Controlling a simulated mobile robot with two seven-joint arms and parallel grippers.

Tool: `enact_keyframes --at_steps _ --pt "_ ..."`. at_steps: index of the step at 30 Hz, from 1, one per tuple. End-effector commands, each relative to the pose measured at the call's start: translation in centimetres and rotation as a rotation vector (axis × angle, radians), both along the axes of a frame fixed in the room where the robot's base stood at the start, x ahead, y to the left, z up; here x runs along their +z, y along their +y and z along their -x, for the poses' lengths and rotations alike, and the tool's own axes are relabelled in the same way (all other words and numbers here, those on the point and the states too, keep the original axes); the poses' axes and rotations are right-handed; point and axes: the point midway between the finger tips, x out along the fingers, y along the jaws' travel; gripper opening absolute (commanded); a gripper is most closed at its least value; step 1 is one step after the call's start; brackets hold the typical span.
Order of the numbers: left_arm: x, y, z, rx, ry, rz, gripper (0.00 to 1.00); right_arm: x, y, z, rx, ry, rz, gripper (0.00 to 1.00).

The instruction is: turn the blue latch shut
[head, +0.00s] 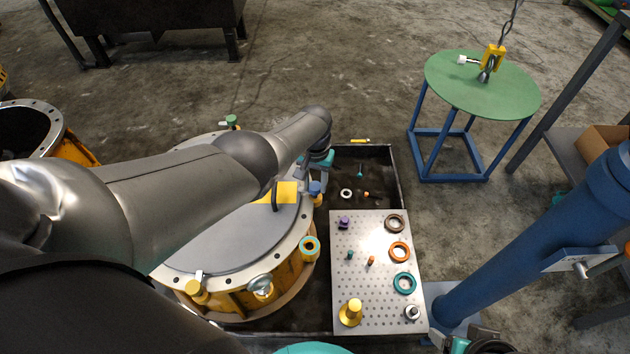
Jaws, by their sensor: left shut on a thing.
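The blue latch (315,188) sits on the right rim of the round orange housing (285,298) with its grey lid (220,240). My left arm reaches across the lid from the left. My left gripper (319,172) points down at the latch, just beyond the yellow block, and is shut on it. Its fingers and much of the latch are hidden by the wrist, so the latch's angle cannot be read. My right gripper (480,343) shows only in part at the bottom edge, and its fingers are not clear.
A perforated plate (375,285) in a black tray (393,170) holds rings, small pegs and a yellow part. A blue post (530,240) slants up at the right.

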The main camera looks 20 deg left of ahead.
Motion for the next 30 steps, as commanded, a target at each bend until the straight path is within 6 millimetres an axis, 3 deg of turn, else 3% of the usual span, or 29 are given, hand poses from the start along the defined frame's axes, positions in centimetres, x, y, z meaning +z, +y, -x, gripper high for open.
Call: enact_keyframes --at_steps 10,26,27,30 --pt "-0.01 -0.03 0.09 0.130 0.004 0.000 0.00 -0.22 0.03 -0.02 0.000 0.001 -0.001 0.72" --pt "0.00 -0.03 0.05 0.151 0.002 0.000 0.00 -0.40 0.07 -0.10 0.001 0.003 0.000 0.72" --pt "0.00 -0.03 0.05 0.151 0.002 0.000 0.46 -0.39 0.07 -0.11 0.001 0.003 0.000 0.72" --pt "0.00 -0.01 0.03 0.150 0.002 0.000 0.58 -0.39 0.08 -0.11 0.002 0.003 -0.001 0.72"
